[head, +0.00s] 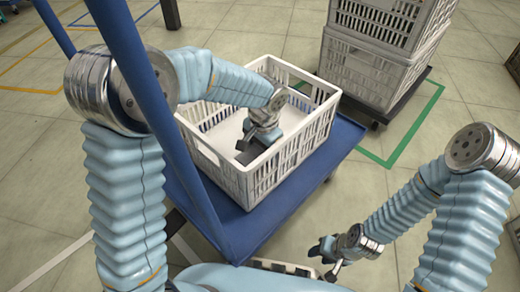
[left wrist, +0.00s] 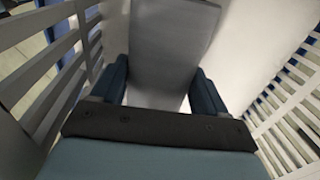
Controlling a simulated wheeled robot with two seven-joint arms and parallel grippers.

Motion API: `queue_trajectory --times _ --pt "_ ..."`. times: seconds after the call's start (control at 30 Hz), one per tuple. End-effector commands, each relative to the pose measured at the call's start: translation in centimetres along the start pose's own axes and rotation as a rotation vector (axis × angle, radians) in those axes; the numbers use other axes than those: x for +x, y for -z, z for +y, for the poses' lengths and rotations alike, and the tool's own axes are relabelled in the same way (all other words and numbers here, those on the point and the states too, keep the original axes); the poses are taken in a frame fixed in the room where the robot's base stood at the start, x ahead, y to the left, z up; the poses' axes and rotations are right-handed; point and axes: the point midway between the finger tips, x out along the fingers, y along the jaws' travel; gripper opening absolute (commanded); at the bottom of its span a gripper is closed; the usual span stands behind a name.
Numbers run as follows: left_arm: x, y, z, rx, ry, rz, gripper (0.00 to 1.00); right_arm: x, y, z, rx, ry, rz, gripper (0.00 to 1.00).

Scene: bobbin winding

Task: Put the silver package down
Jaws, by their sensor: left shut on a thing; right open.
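The silver package (left wrist: 170,45) shows in the left wrist view as a flat grey block between the two dark blue fingers of my left gripper (left wrist: 165,88). In the head view my left gripper (head: 246,150) reaches down inside the white slatted crate (head: 290,152), and I cannot make out the package there. The crate's walls stand on both sides in the left wrist view. Whether the package touches the crate floor I cannot tell. My right gripper (head: 328,258) is open and empty, outside the crate at the lower right.
The crate stands on a blue cart (head: 305,182) with a blue upright frame at left. Stacked grey crates (head: 372,68) stand on a dark dolly at the back right, by green floor tape (head: 405,140). Part of another pale crate (head: 270,265) shows at the bottom edge.

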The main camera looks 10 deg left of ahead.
Motion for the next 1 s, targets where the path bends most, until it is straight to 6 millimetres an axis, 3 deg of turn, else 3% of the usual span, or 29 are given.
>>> queue_trajectory --times 0.07,0.1,0.13,0.4,0.53,1.0 --pt "0.3 0.0 0.0 0.000 0.000 0.000 0.33 0.2 0.0 0.1 0.000 0.000 0.000 0.43" --pt "0.2 0.0 0.0 0.000 0.000 0.000 0.80 0.1 0.0 0.1 0.000 0.000 0.000 0.43" --pt "0.2 0.0 0.0 0.000 0.000 0.000 0.84 0.1 0.0 0.0 0.000 0.000 0.000 0.43" --pt "0.1 0.0 0.0 0.000 0.000 0.000 0.84 0.1 0.0 0.0 0.000 0.000 0.000 0.43" --pt "-0.9 0.0 0.0 0.000 0.000 0.002 0.84 -0.3 0.0 -0.1 0.000 0.000 -0.001 0.43" --pt "-10.7 0.1 0.0 0.001 0.000 0.003 0.84 -2.6 -0.1 -1.0 -0.001 0.000 -0.006 0.43"
